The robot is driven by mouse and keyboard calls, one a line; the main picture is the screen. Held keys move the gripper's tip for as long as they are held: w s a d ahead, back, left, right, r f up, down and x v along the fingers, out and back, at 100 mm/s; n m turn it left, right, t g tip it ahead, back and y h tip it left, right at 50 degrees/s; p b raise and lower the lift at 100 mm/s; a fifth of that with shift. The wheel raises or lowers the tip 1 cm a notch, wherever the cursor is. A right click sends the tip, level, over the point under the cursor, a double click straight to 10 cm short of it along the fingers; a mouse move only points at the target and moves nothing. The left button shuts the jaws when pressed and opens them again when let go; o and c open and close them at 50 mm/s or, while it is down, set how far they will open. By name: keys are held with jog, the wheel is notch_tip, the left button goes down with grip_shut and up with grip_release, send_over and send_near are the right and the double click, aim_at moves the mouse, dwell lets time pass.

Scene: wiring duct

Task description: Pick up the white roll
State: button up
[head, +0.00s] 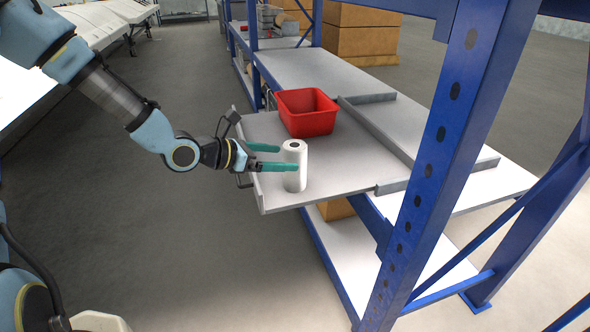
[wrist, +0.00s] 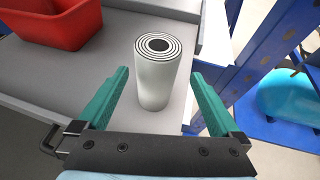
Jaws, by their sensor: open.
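The white roll (head: 294,172) stands upright near the front edge of the grey shelf tray (head: 345,185). Its spiral end faces up, and the roll shows whole in the wrist view (wrist: 156,75). My gripper (head: 288,158) is level and open, with teal fingers. In the wrist view the fingers (wrist: 159,72) lie to the left and right of the roll, with a gap on each side. In the head view one finger passes in front of the roll and the other reaches toward its far side. I see no grip on the roll.
A red bin (head: 307,112) stands on the tray behind the roll; it also shows at the upper left in the wrist view (wrist: 55,25). Blue rack posts (head: 430,150) rise to the right. A raised metal lip (head: 390,135) runs along the tray. Open floor lies to the left.

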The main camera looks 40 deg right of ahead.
aim_at(303, 157)
jog(key=shift+w+x, duration=0.15)
jog(key=shift+x, duration=1.85)
jog(key=shift+w+x, duration=0.15)
jog(key=shift+x, duration=1.8)
jog(key=shift+d+r, duration=0.1)
jog(key=shift+r, duration=0.1)
jog(key=c, duration=1.3)
